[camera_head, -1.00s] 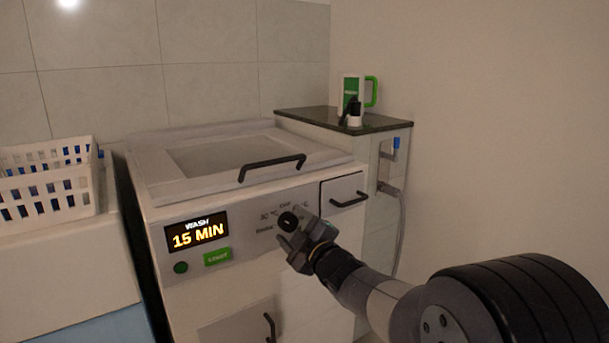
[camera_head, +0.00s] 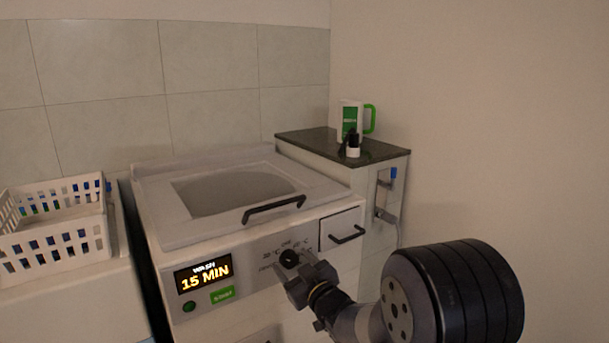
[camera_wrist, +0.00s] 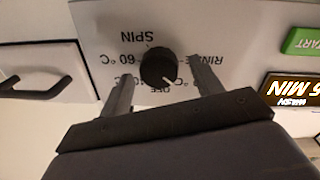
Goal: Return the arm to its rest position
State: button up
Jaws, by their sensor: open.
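My gripper (camera_head: 303,270) is in front of the washing machine's control panel in the head view, just right of and below the black dial (camera_head: 289,258). In the wrist view my gripper's two fingers (camera_wrist: 160,85) are apart, with the dial (camera_wrist: 158,67) showing between them. The dial is on the panel, ringed by labels such as SPIN, RINSE, 60 °C and OFF. I cannot tell whether the fingers touch it. My arm reaches in from the lower right of the head view.
The washer's display (camera_head: 203,273) reads WASH 15 MIN above a green START button (camera_head: 222,295). The lid handle (camera_head: 273,208) and drawer handle (camera_head: 347,236) stick out. A white basket (camera_head: 50,245) is at left. A green-and-white jug (camera_head: 350,115) stands on the dark counter (camera_head: 300,137).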

jog(key=shift+r+m+p, duration=0.2)
jog(key=shift+m+p, duration=0.2)
jog(key=v, duration=1)
jog(key=shift+s+f, duration=0.15)
jog(key=shift+f, duration=0.1)
jog(key=shift+d, duration=0.1)
